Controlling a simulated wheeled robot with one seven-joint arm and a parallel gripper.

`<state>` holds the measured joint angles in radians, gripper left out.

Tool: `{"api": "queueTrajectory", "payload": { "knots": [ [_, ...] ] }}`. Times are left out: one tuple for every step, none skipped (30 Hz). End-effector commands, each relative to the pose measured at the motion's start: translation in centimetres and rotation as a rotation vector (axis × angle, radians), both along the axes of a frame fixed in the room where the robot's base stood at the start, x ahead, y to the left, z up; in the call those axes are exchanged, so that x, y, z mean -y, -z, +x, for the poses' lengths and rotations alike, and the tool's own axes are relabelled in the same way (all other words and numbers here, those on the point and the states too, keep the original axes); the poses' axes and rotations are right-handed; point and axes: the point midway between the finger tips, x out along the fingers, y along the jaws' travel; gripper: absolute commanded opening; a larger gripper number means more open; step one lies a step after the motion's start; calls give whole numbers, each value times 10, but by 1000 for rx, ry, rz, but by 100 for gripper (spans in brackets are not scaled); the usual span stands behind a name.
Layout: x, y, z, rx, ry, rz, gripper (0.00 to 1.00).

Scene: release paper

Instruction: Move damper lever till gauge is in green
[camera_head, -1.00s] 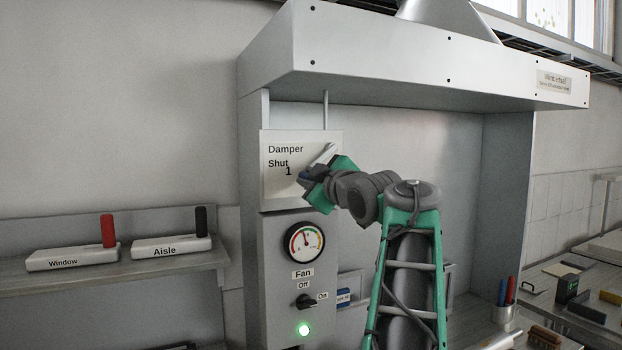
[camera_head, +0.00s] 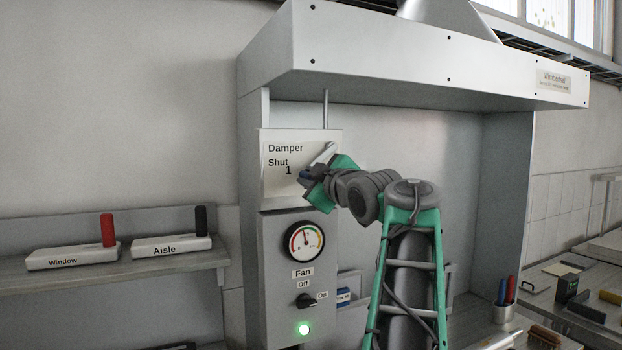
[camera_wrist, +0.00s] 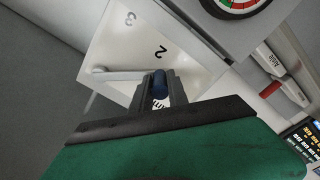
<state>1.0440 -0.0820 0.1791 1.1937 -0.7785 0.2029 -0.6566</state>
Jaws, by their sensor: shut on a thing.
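The damper panel (camera_head: 275,185) is a pale plate lettered "Damper" and "Shut", with a "1" visible; 2 and 3 show on it in the wrist view. The lever is a silver bar (camera_wrist: 115,75) with a blue knob (camera_wrist: 159,84). My gripper (camera_wrist: 158,88) is shut on the knob, with a dark finger on each side. In the head view my gripper (camera_head: 307,178) covers part of the panel. The round gauge (camera_head: 304,241) is below the panel. Its needle points nearly straight up; the exact colour band under it is too small to tell.
A fan switch (camera_head: 306,300) and a lit green lamp (camera_head: 304,329) are under the gauge. The hood (camera_head: 400,60) overhangs the panel. Blocks marked Window (camera_head: 70,257) and Aisle (camera_head: 170,246) with upright handles sit on the left shelf. My arm fills the space right of the panel.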

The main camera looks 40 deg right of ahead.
Motion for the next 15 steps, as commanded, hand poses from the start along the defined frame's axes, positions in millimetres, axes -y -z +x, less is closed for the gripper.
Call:
{"api": "queueTrajectory", "payload": {
  "knots": [
    [2,9,-1,-6,1,-26,0],
    [4,11,-1,-11,1,-45,0],
    [6,14,-1,-19,1,-73,0],
    [7,15,-2,-24,1,-93,0],
    [9,16,-2,-31,2,-112,0],
    [10,16,-3,-37,1,-131,0],
    [11,16,-3,-40,1,-142,0],
    [11,15,-3,-43,1,-150,0],
    [11,14,-3,-44,1,-153,0],
    [11,14,-3,-45,1,-153,0],
    [11,14,-3,-45,1,-152,0],
    [11,14,-3,-45,1,-151,0],
    [11,14,-3,-45,1,-151,0],
    [11,14,-3,-45,1,-150,0],
    [12,14,-3,-45,1,-150,0]
  ]
}}
